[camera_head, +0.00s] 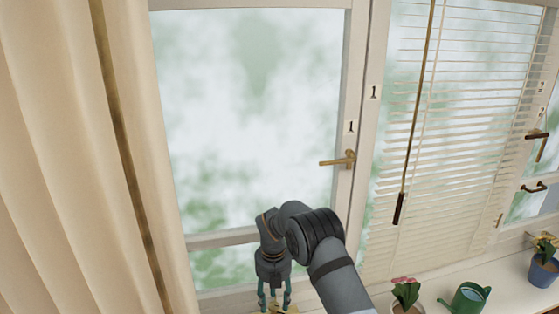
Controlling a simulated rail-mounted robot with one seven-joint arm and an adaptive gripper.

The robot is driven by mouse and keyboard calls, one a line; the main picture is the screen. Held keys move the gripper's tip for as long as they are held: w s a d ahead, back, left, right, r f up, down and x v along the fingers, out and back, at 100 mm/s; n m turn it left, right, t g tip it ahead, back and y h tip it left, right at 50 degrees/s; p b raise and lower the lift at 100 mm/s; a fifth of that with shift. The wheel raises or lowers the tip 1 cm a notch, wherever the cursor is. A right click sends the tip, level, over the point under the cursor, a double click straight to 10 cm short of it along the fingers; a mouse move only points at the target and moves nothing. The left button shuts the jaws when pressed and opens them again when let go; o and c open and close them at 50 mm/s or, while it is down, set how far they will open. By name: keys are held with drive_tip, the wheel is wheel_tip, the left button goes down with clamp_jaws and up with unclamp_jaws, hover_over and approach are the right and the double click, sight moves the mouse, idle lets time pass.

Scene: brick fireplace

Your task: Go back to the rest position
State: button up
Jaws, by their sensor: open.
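My gripper (274,299) is at the bottom centre of the head view, pointing down in front of the lower window frame. Its fingers are apart, and their tips are near the bottom edge of the picture. A small yellowish thing (291,309) shows beside the fingertips, partly cut off; I cannot tell whether it touches them. My arm bends over from the lower right.
A window with a brass handle (346,161) stands behind my arm. A beige curtain (70,160) hangs left. Blinds (450,130) with a hanging wand (399,208) are right. A potted flower (406,293), green watering can (468,298) and blue pot (543,271) stand on the sill.

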drive_tip(key=shift+f, duration=0.7)
drive_tip(key=shift+r, duration=0.1)
